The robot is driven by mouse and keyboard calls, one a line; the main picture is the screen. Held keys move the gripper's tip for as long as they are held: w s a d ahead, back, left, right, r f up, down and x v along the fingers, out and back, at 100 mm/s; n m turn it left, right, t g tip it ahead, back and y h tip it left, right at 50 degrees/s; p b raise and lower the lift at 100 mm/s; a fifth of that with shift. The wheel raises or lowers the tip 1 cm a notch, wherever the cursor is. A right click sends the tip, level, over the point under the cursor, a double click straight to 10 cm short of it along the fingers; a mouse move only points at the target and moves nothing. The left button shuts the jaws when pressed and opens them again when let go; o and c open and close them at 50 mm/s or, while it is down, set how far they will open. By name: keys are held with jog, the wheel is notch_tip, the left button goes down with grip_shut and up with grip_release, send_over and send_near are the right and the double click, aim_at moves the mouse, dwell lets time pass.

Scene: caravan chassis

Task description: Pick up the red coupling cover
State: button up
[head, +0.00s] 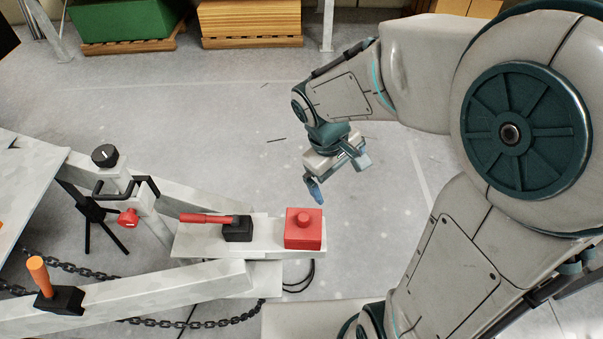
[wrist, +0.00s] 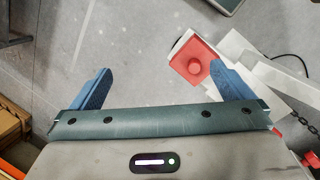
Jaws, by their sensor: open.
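The red coupling cover (head: 304,231) is a square red block with a round knob on top. It sits at the right end of the pale chassis drawbar (head: 270,254). In the wrist view the red cover (wrist: 194,62) lies just beyond and left of the right finger, which partly overlaps it. My gripper (head: 338,178) is open and empty, above and to the right of the cover in the head view. In the wrist view its two blue fingers stand wide apart (wrist: 162,88), with bare floor between them. The gripper is not touching the cover.
A black block with a red lever (head: 237,229) stands just left of the cover. A jockey post with a black knob (head: 105,155) and an orange-handled block (head: 40,278) are farther left. Chains and a cable hang by the beams. Floor right of the drawbar is clear.

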jog(key=w+a+f+n+h, duration=0.1)
jog(key=w+a+f+n, duration=0.3)
jog(key=a+f+n, duration=0.15)
jog(key=n, duration=0.4)
send_near(304, 224)
jog(key=shift+g+h, duration=0.4)
jog(key=f, duration=0.2)
jog(key=w+f, duration=0.1)
jog(key=f, duration=0.2)
jog(key=w+f, duration=0.1)
jog(key=f, duration=0.1)
jog(key=shift+d+f+p, duration=0.3)
jog(key=shift+d+p, duration=0.05)
jog(key=shift+p+x, duration=0.4)
jog(key=shift+x, duration=2.4)
jog(key=shift+w+d+r, duration=0.1)
jog(key=shift+d, duration=0.1)
jog(key=c, duration=0.7)
